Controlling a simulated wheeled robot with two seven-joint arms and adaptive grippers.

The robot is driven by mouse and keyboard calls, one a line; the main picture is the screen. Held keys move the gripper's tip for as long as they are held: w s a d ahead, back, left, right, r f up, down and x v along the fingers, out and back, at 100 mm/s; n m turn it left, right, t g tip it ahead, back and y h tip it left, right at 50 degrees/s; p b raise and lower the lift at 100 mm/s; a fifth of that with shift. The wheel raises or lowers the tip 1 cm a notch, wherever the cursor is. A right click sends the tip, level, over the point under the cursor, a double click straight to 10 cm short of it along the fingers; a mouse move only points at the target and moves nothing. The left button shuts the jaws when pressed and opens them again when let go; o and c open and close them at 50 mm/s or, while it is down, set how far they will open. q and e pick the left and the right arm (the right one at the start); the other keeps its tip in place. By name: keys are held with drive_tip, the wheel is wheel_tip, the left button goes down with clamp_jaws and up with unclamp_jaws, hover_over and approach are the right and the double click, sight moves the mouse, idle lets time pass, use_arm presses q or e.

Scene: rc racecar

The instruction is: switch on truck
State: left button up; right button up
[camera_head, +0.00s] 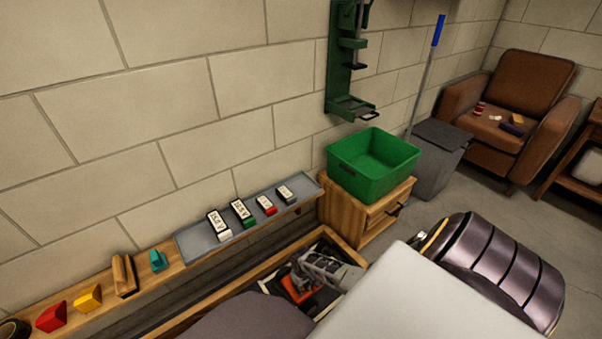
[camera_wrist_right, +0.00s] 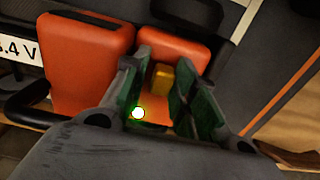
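The truck (camera_head: 297,299), orange and dark, sits in a wooden-edged bay below the wall shelf and is partly hidden by my right arm. In the right wrist view its orange body (camera_wrist_right: 88,65) fills the top, with a "4 V" label at the left. A small yellow switch-like block (camera_wrist_right: 161,78) stands on the orange part. My right gripper (camera_wrist_right: 163,100) is partly open, its green-padded fingers on either side of the yellow block with a gap visible. I cannot tell whether they touch it. A bright white dot with a green rim shows by the left finger. My left gripper is not in view.
A grey tray (camera_head: 190,246) with several labelled packs lies on the wooden shelf (camera_head: 152,290), beside coloured blocks. A green bin (camera_head: 372,162) stands on a wooden cabinet (camera_head: 345,212). A grey trash can (camera_head: 437,160) and brown armchair (camera_head: 520,95) are farther right.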

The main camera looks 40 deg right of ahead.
drive_tip(key=shift+o, duration=0.8)
drive_tip(key=shift+a, duration=0.15)
drive_tip(key=shift+a, duration=0.45)
drive_tip(key=shift+w+a+r, duration=0.1)
drive_tip(key=shift+a+r, duration=0.3)
drive_tip(key=shift+a, duration=0.45)
drive_tip(key=shift+r+p, duration=4.35)
drive_tip(key=shift+r, duration=2.35)
drive_tip(key=s+a+r+n+p, duration=0.1)
drive_tip(key=s+a+r+p, duration=0.1)
drive_tip(key=s+p, duration=0.9)
drive_tip(key=s+a+r+n+p, duration=0.1)
drive_tip(key=s+a+r+p, duration=0.2)
drive_tip(key=s+p, duration=0.8)
drive_tip(key=shift+s+r+t+h, duration=0.2)
drive_tip(key=shift+r+t+h, duration=0.1)
drive_tip(key=shift+r+t, duration=0.15)
